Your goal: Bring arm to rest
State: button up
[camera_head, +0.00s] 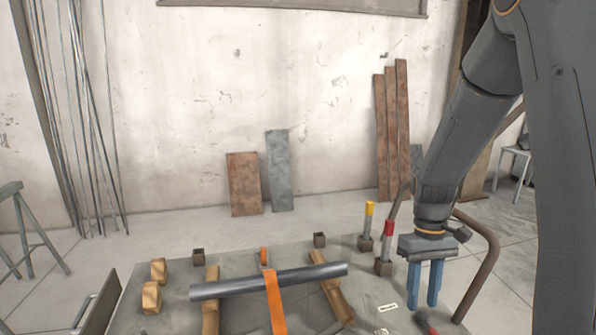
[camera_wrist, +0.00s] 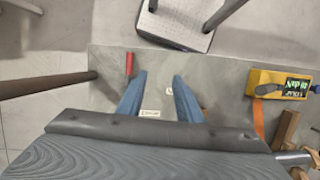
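My gripper (camera_head: 423,304) hangs down over the right part of the grey worktable (camera_head: 240,318) in the head view. Its two blue fingers are apart with nothing held between them. The wrist view also shows my gripper (camera_wrist: 159,76) open and empty above the table. A red-handled item (camera_head: 427,323) lies on the table close to the fingertips, and its red part (camera_wrist: 129,64) shows left of the fingers in the wrist view. Small white labels (camera_head: 388,307) lie on the tabletop left of my gripper.
A grey pipe (camera_head: 230,288) lies across wooden supports with an orange strap (camera_head: 275,305) over it. Yellow-topped (camera_head: 369,209) and red-topped (camera_head: 388,229) tools stand upright in holders left of my gripper. A brown bent tube (camera_head: 488,262) curves close by on the right.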

jog(key=s+a+r+m+t, duration=0.2)
jog(key=s+a+r+t, duration=0.1)
jog(key=s+a, duration=0.7)
jog(key=shift+s+r, duration=0.5)
jog(key=shift+s, duration=0.05)
